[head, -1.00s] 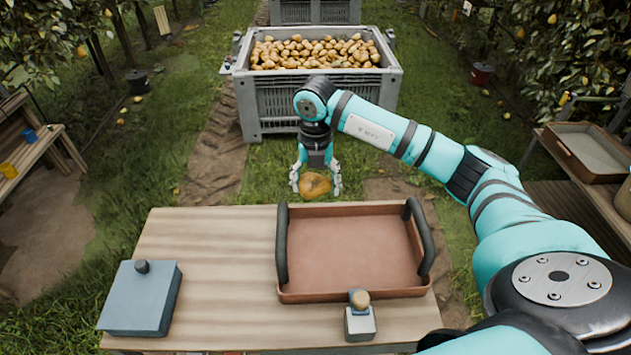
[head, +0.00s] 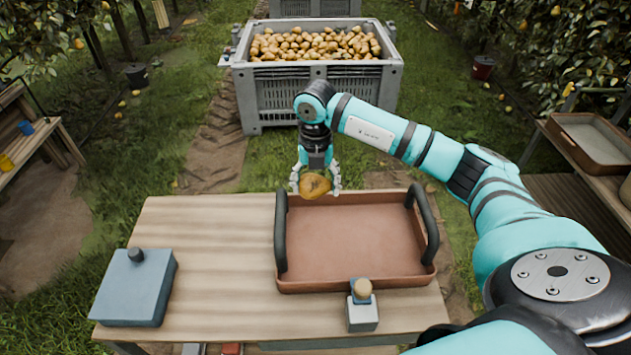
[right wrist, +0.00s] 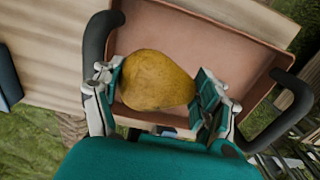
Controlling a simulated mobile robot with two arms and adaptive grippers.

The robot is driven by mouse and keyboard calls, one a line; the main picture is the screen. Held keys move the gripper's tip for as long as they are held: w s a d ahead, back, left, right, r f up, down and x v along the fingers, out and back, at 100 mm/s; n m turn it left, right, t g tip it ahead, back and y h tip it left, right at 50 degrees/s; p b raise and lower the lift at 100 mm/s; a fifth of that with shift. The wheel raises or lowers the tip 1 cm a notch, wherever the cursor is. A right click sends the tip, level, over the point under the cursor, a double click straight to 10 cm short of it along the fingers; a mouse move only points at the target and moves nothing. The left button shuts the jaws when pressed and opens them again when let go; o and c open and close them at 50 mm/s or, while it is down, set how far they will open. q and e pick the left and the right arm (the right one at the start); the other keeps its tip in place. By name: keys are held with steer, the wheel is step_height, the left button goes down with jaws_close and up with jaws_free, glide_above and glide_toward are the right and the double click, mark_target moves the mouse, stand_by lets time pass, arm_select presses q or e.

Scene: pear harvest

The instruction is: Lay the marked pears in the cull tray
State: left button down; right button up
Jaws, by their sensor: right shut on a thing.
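My right gripper (head: 315,186) is shut on a yellow-brown pear (head: 314,187). It holds the pear over the far left rim of the brown cull tray (head: 422,280). In the right wrist view the pear (right wrist: 157,81) lies between the two fingers (right wrist: 158,95), with the tray (right wrist: 245,25) behind it. The tray has two dark handles and its floor is empty. No mark shows on the visible side of the pear. Several pears (head: 315,45) lie in the grey bin at the back. My left gripper is not in view.
The tray stands on a wooden table (head: 215,235). A blue-grey box with a knob (head: 133,290) is at the table's left, and a small block with a round top (head: 362,313) is before the tray. The grey bin (head: 290,97) stands beyond the table. A side shelf holds another tray (head: 570,145).

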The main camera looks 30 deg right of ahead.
steer(key=b, duration=0.5)
glide_above(316, 227)
steer(key=shift+w+f, duration=0.15)
steer(key=shift+f, duration=3.7)
steer(key=shift+f+b, duration=1.85)
steer(key=shift+f, duration=0.65)
steer(key=o, duration=1.4)
steer(key=shift+c, duration=0.2)
